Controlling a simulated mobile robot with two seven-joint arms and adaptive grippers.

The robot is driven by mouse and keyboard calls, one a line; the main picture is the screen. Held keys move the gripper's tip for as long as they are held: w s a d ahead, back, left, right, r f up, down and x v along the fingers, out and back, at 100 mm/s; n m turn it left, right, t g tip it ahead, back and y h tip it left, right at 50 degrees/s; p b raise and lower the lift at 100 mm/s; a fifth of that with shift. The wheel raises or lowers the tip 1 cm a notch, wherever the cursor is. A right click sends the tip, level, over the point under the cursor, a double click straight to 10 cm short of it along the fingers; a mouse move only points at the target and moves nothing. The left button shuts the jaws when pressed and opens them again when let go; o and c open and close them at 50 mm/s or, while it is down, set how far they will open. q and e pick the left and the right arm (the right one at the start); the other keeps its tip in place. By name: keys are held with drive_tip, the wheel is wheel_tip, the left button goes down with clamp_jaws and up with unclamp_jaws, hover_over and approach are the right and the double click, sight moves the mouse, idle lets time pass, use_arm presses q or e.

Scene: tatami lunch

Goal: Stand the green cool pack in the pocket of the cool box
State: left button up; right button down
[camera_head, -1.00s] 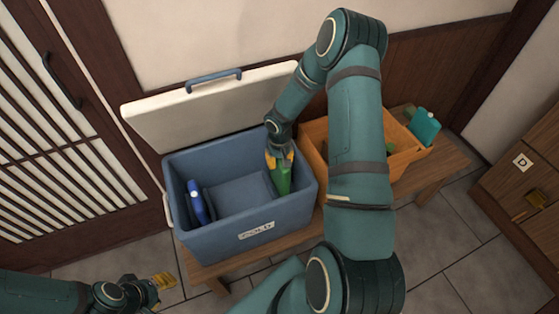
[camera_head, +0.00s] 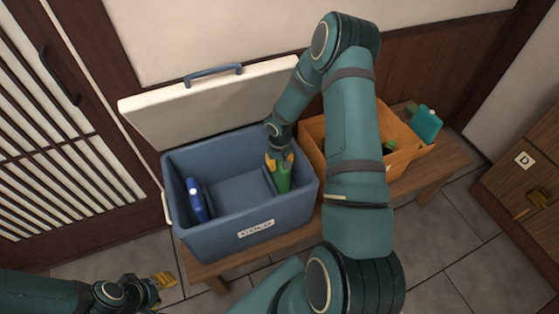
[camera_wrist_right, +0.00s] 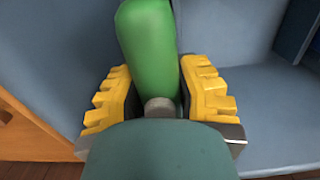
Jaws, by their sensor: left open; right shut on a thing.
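The cool box (camera_head: 250,236) is blue and open, with its white lid (camera_head: 215,112) raised behind it. My right gripper (camera_head: 279,161) reaches down inside its right end and is shut on the green cool pack (camera_head: 284,181). The pack points downward beside the right wall, close to a thin divider (camera_head: 268,183) of the right pocket; I cannot tell whether it touches the bottom. In the right wrist view the green pack (camera_wrist_right: 148,45) sits between the yellow fingers, its grey cap towards me. My left gripper (camera_head: 163,284) is open and empty, below and left of the box.
A blue cool pack (camera_head: 196,202) leans at the left end of the box. An orange crate (camera_head: 398,163) stands to the right on the same wooden bench (camera_head: 452,165), partly hidden by my right arm. A teal item (camera_head: 425,123) is at its far right corner. The box's middle is clear.

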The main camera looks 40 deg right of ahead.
drive_tip(key=shift+f, duration=0.55)
drive_tip(key=shift+f, duration=0.6)
drive_tip(key=shift+c, duration=1.3)
unclamp_jaws()
drive_tip(key=shift+s+d, duration=0.1)
drive_tip(key=shift+d, duration=0.15)
drive_tip(key=shift+c, duration=0.6)
drive_tip(key=shift+r, duration=0.1)
